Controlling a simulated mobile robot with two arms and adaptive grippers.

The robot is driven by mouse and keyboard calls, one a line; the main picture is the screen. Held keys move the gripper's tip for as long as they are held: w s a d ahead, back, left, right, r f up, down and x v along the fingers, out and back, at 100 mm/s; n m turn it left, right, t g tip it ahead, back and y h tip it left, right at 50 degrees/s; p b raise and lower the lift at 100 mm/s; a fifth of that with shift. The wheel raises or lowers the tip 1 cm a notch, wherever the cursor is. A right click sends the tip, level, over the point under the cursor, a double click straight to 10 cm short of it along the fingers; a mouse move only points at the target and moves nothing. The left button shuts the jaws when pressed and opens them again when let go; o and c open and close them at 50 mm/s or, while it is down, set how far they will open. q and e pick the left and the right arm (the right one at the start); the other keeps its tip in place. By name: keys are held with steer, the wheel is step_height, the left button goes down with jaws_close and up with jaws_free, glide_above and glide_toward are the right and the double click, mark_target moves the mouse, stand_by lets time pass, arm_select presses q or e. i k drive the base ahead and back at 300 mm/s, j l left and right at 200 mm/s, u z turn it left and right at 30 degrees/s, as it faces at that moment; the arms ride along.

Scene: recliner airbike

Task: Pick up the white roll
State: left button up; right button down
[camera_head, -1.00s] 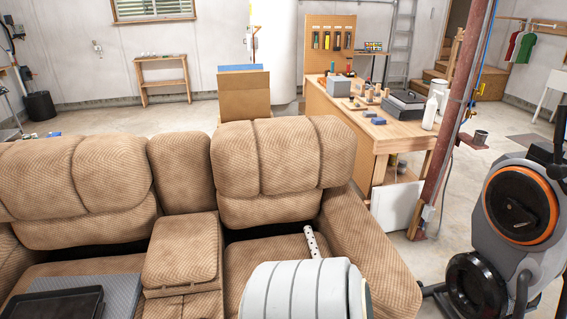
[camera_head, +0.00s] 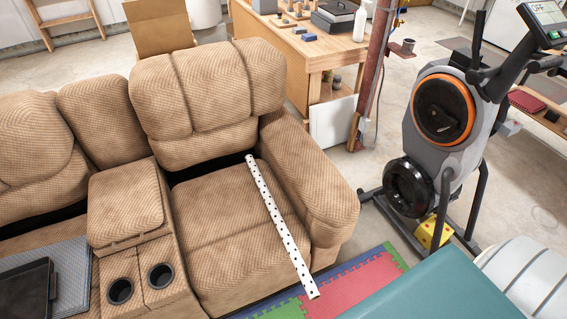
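The white roll (camera_head: 277,222) is a long thin tube with black dots. It lies on the seat of the brown recliner (camera_head: 225,235), close to the right armrest. Its far end rests near the seat's back and its near end sticks out past the seat's front edge. It is seen along its whole length. Neither of my grippers shows in the head view.
The recliner's console with two cup holders (camera_head: 140,284) is left of the seat. A grey and orange exercise bike (camera_head: 440,130) stands to the right. Foam floor tiles (camera_head: 352,283) lie in front of the seat. A wooden workbench (camera_head: 325,52) is behind.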

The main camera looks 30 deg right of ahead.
mark_target(313, 293)
steer(key=z, duration=0.8)
